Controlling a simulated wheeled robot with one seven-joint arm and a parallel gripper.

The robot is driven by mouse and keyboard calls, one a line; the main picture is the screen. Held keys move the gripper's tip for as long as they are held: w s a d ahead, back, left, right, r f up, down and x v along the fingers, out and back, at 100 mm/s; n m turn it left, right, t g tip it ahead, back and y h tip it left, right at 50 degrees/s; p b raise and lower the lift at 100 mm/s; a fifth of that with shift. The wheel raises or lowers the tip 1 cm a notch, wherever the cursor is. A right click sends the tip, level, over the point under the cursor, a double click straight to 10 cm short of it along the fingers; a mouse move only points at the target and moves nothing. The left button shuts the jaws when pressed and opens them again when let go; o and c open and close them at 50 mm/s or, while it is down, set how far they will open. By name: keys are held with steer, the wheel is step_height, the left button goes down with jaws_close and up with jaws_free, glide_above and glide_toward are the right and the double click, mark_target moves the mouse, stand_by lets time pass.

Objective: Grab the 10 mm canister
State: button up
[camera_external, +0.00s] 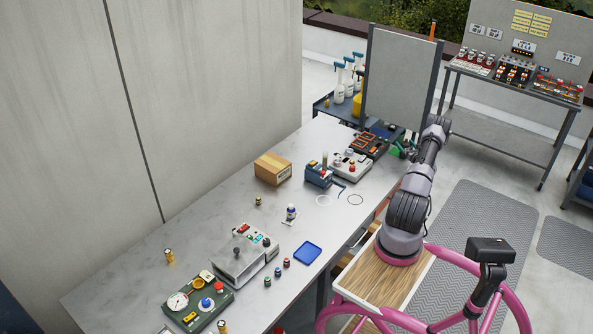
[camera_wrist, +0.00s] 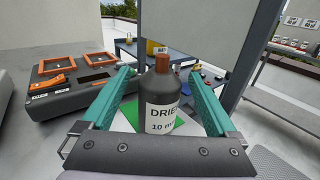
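The canister (camera_wrist: 161,95) is a dark grey bottle with a brown cap and a white label, partly readable as "DRIE" and "10 m". It stands upright in the middle of the wrist view, over a green and white patch (camera_wrist: 183,124). My gripper (camera_wrist: 160,72) is open, with one teal finger on each side of the canister and visible gaps between. The canister's lower part is hidden behind the gripper's dark front bar. In the external view my arm reaches to the table's far end, and I cannot make out the canister there.
A dark box with orange frames (camera_wrist: 72,82) stands close on the left. A grey upright panel (camera_external: 396,78) rises behind the table's far end. A cart with spray bottles (camera_external: 340,84) is beyond it. The worktable (camera_external: 175,222) carries several devices and a cardboard box (camera_external: 272,169).

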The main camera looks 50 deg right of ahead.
jaws_close()
steer(key=shift+r, duration=0.1)
